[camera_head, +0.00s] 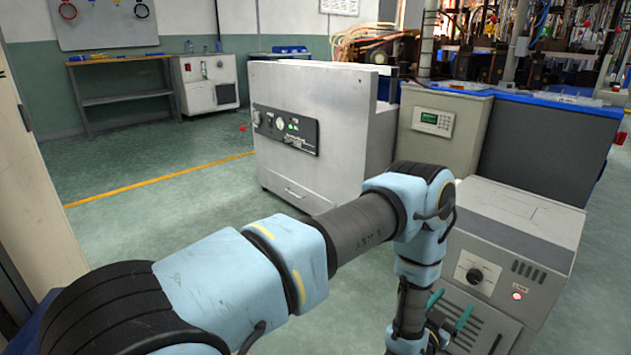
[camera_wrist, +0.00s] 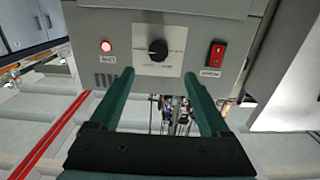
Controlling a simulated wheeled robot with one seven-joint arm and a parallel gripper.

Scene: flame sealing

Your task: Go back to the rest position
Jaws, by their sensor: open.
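My gripper (camera_wrist: 155,100) is open and empty in the wrist view, its two dark green fingers apart. Between and beyond the fingertips is the front panel of a grey machine (camera_wrist: 100,20), with a black knob (camera_wrist: 158,49), a red rocker switch (camera_wrist: 216,54) and a lit red lamp (camera_wrist: 106,46). In the head view my gripper (camera_head: 451,310) hangs low at the lower right, in front of the same grey machine (camera_head: 520,215). The machine's knob (camera_head: 474,276) and lamp (camera_head: 517,296) show to the right of the gripper. I cannot tell the exact gap between fingers and panel.
A large pale cabinet (camera_head: 310,85) with a black control panel (camera_head: 285,130) stands behind my arm. A grey unit with a keypad (camera_head: 432,122) is to its right, near a cluttered blue-edged bench (camera_head: 560,100). Open green floor (camera_head: 130,160) lies to the left.

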